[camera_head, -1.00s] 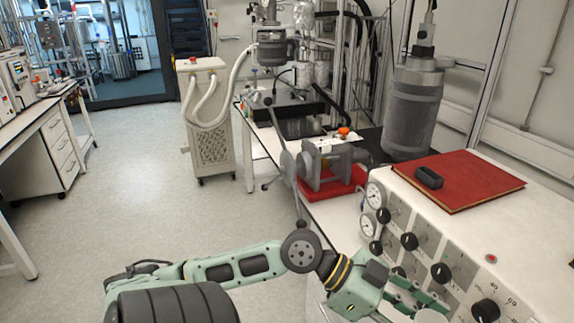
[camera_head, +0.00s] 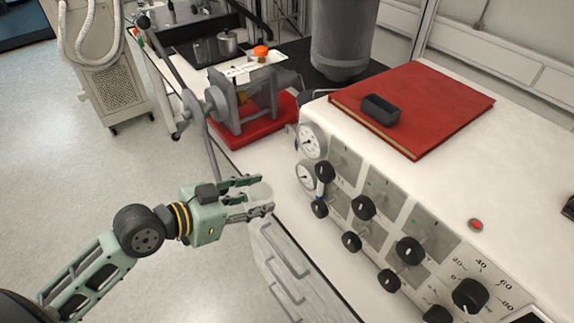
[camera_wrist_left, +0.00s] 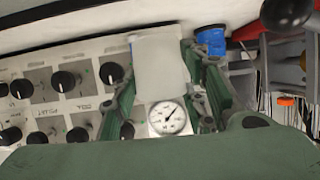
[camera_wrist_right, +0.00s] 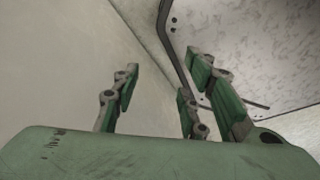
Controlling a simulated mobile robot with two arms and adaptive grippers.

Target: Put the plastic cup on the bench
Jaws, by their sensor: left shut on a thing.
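The plastic cup (camera_head: 261,193) is translucent whitish and sits between the fingers of my left gripper (camera_head: 250,197). In the left wrist view the cup (camera_wrist_left: 160,68) fills the gap between the green fingers of the left gripper (camera_wrist_left: 164,95), which is shut on it. The gripper holds the cup in the air by the bench's front edge, left of the control panel. The white bench top (camera_head: 262,160) shows behind it. My right gripper (camera_wrist_right: 155,95) appears only in the right wrist view, with its fingers apart and nothing between them.
The control box with knobs and gauges (camera_head: 385,215) stands on the right, with a red book (camera_head: 440,105) and a black block on top. A grey clamp-like device on a red base (camera_head: 255,122) stands behind the gripper. A narrow strip of bench top is clear between them.

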